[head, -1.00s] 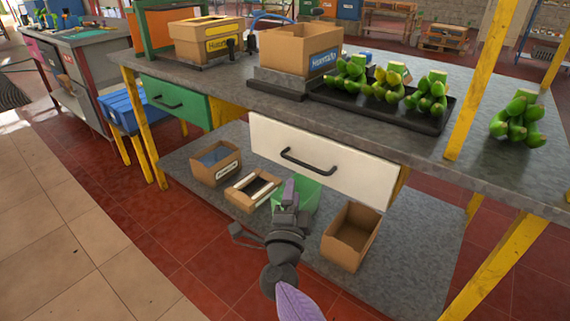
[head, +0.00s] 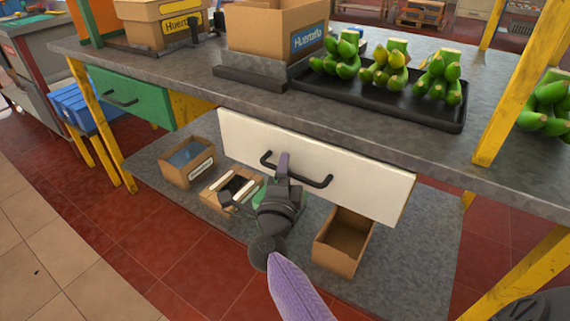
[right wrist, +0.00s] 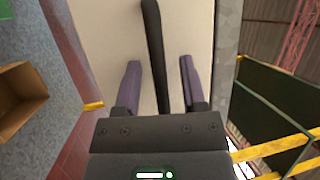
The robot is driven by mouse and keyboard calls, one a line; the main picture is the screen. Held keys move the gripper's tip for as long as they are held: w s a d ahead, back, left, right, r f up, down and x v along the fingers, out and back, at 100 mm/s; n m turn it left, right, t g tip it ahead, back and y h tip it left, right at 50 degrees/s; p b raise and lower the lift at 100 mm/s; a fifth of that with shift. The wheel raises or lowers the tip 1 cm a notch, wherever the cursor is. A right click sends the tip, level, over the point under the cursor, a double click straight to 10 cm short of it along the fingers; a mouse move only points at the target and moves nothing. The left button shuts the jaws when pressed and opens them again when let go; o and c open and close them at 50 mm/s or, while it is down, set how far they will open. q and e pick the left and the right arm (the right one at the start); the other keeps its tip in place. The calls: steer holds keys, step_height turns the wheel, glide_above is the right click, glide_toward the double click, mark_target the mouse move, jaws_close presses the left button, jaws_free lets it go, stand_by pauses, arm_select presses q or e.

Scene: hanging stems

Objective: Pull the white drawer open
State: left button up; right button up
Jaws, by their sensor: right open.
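The white drawer (head: 355,167) sits under the grey tabletop, with a dark bar handle (head: 312,180) on its front. My right gripper (head: 284,165) is at the handle's left half in the head view. In the right wrist view the two purple fingers of my right gripper (right wrist: 160,85) are apart, with the dark handle (right wrist: 153,45) running between them. Gaps show on both sides of the handle, and the white drawer front (right wrist: 110,30) lies behind it. I cannot tell whether the drawer is slightly out. My left gripper is not in view.
A green drawer (head: 130,97) is at the left. Cardboard boxes (head: 343,242) stand on the lower shelf beneath the white drawer. A black tray (head: 400,100) with green banana bunches is on the tabletop. A yellow leg (head: 515,85) stands at the right.

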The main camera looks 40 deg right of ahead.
jaws_close()
stand_by(1.4)
